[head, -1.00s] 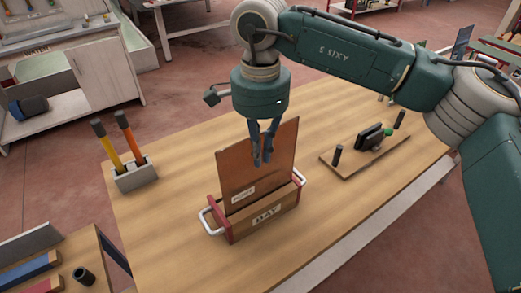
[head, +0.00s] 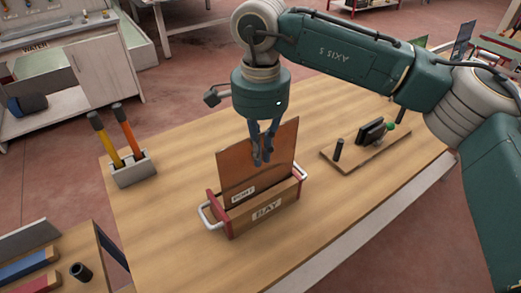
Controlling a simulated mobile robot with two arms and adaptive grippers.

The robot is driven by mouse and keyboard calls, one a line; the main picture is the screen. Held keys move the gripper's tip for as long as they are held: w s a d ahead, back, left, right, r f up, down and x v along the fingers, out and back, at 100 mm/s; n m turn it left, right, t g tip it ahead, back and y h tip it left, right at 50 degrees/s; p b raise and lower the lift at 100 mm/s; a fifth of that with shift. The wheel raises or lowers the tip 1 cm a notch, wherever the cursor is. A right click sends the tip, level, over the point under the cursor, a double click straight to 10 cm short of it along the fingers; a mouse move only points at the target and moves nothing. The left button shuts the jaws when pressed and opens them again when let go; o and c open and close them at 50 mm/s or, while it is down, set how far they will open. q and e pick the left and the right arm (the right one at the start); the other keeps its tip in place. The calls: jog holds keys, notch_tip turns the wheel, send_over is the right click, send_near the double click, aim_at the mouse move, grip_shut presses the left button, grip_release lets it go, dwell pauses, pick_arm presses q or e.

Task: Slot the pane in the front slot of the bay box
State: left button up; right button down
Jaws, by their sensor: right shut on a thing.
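The pane (head: 258,155) is a flat reddish-brown sheet with a small white label near its lower left. It stands nearly upright, with its lower edge hidden inside the bay box. The bay box (head: 267,210) is wooden with red ends, metal handles and a "BAY" label on its near face. My right gripper (head: 262,160) comes down from above and is shut on the pane's upper edge. Which slot the lower edge is in cannot be told, as the near wall hides it. My left gripper is not in view.
A wooden board (head: 350,165) with a dark device and a green knob lies right of the box. The table (head: 180,240) is clear around the box. A side bench with a dark cup (head: 82,273) is at lower left.

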jog(key=shift+f+b, duration=1.05)
jog(key=shift+f, duration=0.35)
jog(key=c, duration=1.8)
grip_release()
notch_tip(320, 180, up, 12)
jog(key=shift+s, duration=0.1)
